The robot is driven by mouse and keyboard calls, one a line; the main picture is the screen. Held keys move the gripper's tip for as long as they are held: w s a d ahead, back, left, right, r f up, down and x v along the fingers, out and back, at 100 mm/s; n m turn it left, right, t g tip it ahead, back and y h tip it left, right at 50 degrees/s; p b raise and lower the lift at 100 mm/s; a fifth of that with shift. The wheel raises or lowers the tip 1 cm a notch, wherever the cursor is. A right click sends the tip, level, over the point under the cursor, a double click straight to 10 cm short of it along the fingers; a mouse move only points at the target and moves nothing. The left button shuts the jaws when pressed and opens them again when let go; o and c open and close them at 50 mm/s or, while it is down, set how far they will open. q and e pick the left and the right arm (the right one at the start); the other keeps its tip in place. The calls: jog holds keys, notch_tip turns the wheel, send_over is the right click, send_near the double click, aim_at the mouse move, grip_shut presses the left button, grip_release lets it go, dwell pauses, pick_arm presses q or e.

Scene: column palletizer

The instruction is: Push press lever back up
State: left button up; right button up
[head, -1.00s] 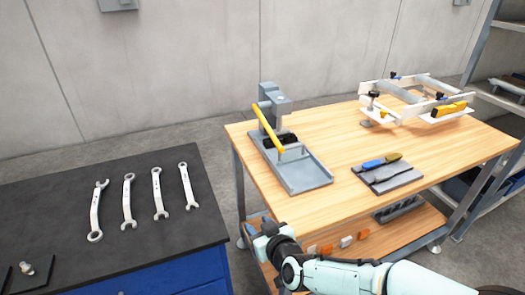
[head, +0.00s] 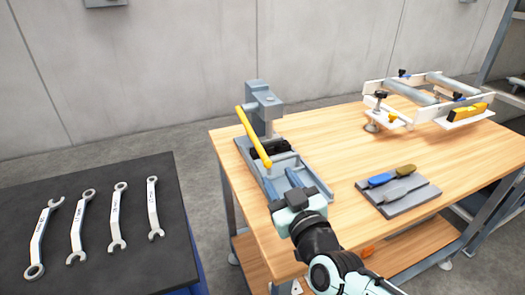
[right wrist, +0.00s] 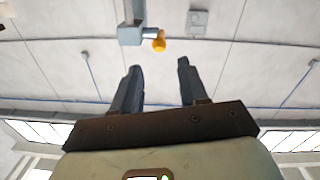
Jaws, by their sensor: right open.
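The grey press (head: 264,108) stands at the left end of the wooden table. Its yellow lever (head: 253,136) slants down toward me, its lower end over the press base. In the right wrist view the lever's rounded orange-yellow end (right wrist: 159,42) shows beyond the fingers, beside the grey press head (right wrist: 130,35). My right gripper (head: 281,181) is over the front of the press base, just below the lever end in the picture. In the right wrist view its two fingers (right wrist: 158,72) are apart and empty, with no contact on the lever visible. My left gripper is out of view.
A grey tray (head: 416,198) with blue and olive-handled tools lies to the right on the wooden table (head: 335,135). A white frame fixture (head: 432,83) stands at the back right. Several wrenches (head: 78,228) lie on a black bench (head: 155,187) at the left.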

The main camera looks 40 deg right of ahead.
aim_at(261, 149)
jog(key=b+x, duration=0.1)
jog(key=x, duration=1.1)
jog(key=shift+f, duration=0.15)
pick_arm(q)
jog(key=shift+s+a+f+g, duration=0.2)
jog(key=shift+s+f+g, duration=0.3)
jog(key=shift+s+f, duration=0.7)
pick_arm(e)
jog(key=shift+s, duration=0.1)
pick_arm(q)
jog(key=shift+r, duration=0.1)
pick_arm(e)
grip_shut()
